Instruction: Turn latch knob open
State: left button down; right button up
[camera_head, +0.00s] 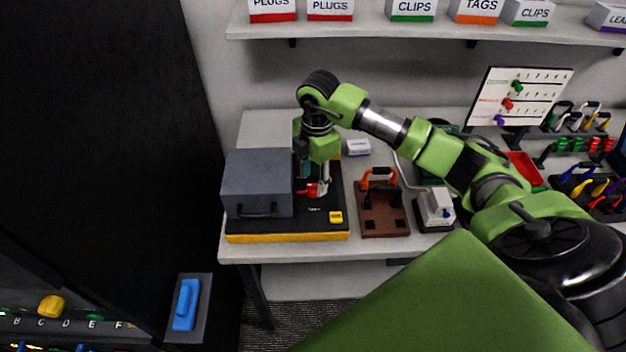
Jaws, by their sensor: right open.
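A small red knob (312,190), which looks like the latch knob, sits on top of a black device with a yellow base edge (290,238), just right of its grey box-shaped cover (258,175). My right gripper (324,184) reaches down from above at the knob, its fingers open around or right beside it. The picture is too small to tell whether the fingers touch the knob. The gripper and wrist hide part of the knob and of the device's back. My left gripper is not in view.
A brown block with an orange handle (378,173) and a small white device (437,205) stand right of the black device. A whiteboard (519,96) and racks of coloured connectors are at the back right. A shelf (420,29) with labelled boxes hangs above. A dark panel stands left.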

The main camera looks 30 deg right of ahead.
aim_at(313, 189)
notch_tip(313, 189, down, 2)
jog(key=shift+f, duration=0.45)
jog(key=shift+c, duration=0.4)
jog(key=c, duration=1)
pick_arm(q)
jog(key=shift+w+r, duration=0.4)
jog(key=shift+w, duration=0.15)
pick_arm(e)
jog(key=shift+c, duration=0.2)
